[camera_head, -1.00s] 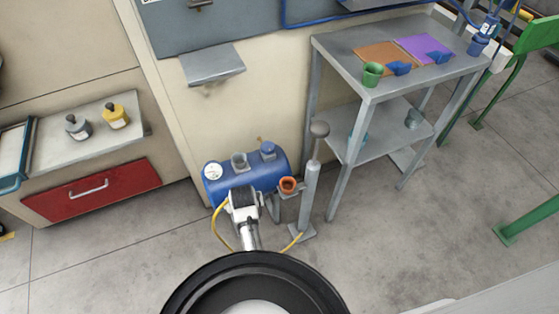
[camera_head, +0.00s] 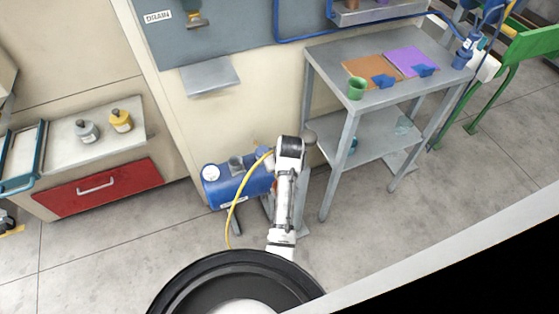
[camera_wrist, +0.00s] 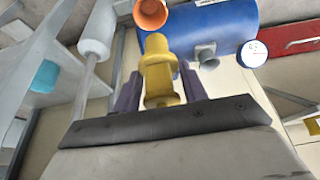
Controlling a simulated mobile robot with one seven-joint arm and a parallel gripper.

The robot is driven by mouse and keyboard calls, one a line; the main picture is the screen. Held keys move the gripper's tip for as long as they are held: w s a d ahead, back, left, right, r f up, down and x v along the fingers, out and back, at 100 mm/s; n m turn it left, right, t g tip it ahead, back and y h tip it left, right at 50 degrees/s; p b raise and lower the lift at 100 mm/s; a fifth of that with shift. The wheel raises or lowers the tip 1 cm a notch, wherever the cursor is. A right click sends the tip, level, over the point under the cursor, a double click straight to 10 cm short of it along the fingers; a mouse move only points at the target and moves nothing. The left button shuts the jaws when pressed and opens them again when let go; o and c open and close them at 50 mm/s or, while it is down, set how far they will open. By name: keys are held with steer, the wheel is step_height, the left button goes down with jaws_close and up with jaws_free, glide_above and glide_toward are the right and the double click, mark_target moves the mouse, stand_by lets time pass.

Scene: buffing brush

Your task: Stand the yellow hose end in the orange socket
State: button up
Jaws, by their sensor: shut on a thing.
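The yellow hose end (camera_wrist: 158,72) is between the two dark fingers of my gripper (camera_wrist: 160,86) in the wrist view, and the gripper is shut on it. The orange socket (camera_wrist: 150,13) shows at the top of the wrist view, just beyond the tip of the hose end; the two look apart, but the gap in depth is unclear. In the head view my arm hides the fingers and most of the socket. The yellow hose (camera_head: 236,203) runs from beside my wrist down towards the floor.
A blue tank (camera_head: 228,186) with a grey stub (camera_wrist: 205,54) lies close beside the socket. A grey post with a rounded knob (camera_wrist: 94,48) stands on the other side. The grey two-shelf table (camera_head: 385,95) is to the right. Open floor (camera_head: 120,255) lies at front left.

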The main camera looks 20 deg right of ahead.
steer(key=shift+d+f, duration=0.15)
steer(key=shift+d, duration=0.05)
step_height(320, 180, down, 5)
steer(key=b, duration=0.5)
steer(key=shift+r, duration=0.2)
steer(key=shift+r+p, duration=0.1)
steer(key=shift+p, duration=0.3)
stand_by(0.6)
steer(key=shift+f, duration=0.75)
steer(key=shift+f+b, duration=0.15)
steer(key=shift+b, duration=0.2)
steer(key=shift+f+b, duration=0.4)
steer(key=shift+f, duration=0.45)
steer(key=shift+f, duration=0.15)
